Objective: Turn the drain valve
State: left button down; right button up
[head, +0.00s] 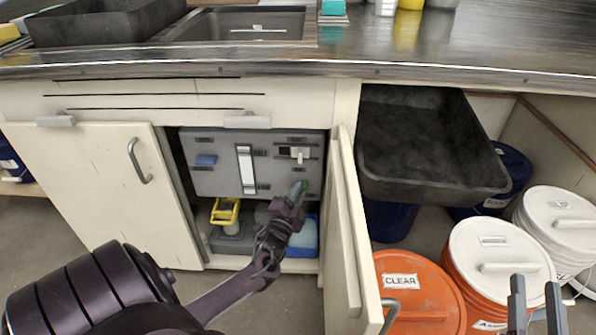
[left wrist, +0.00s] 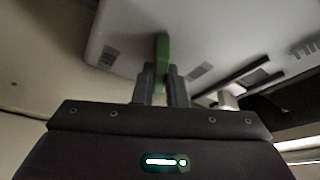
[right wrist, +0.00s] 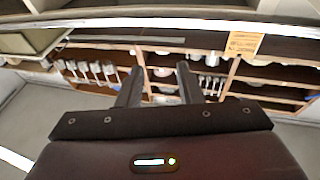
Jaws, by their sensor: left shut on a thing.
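A grey panel (head: 215,178) stands inside the open cabinet under the counter. It carries a blue handle (head: 206,160), a tall white handle (head: 246,170), a white fitting (head: 299,153) and a green lever (head: 304,186) at its lower right. Labels are too small to read, so I cannot tell from them which is the drain valve. My left gripper (head: 297,192) reaches into the cabinet and is shut on the green lever, which also shows between its fingers in the left wrist view (left wrist: 162,52). My right gripper (head: 535,300) is open and empty at the lower right, away from the panel.
The open cabinet door (head: 345,235) stands close right of my left arm. A yellow-handled item (head: 225,212) and a blue container (head: 303,238) sit below the panel. Orange buckets with an orange lid (head: 415,290) and a white lid (head: 500,250) stand at the right, below a black basin (head: 425,150).

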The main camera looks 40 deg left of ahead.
jog(key=s+f+g+h+p, duration=0.25)
jog(key=f+g, duration=0.55)
jog(key=f, duration=0.7)
pick_arm(q)
jog(key=shift+m+g+h+p, duration=0.4)
jog(key=shift+m+p, duration=0.6)
jog(key=shift+m, duration=0.5)
jog(key=shift+m+g+h+p, duration=0.4)
jog(key=shift+m+p, duration=0.55)
jog(key=shift+m, duration=0.55)
pick_arm(e)
jog(key=s+d+f+g+h, duration=0.4)
jog(key=s+f+g, duration=0.3)
jog(key=s+f, duration=0.2)
jog(key=shift+s+d+g, duration=0.4)
jog(key=shift+s+d, duration=0.35)
jog(key=shift+d, duration=0.05)
pick_arm(q)
jog(key=shift+f, duration=0.1)
pick_arm(e)
jog(key=shift+f, duration=0.15)
pick_arm(q)
jog(key=c, duration=1.5)
grip_release()
jog(key=shift+o, duration=0.2)
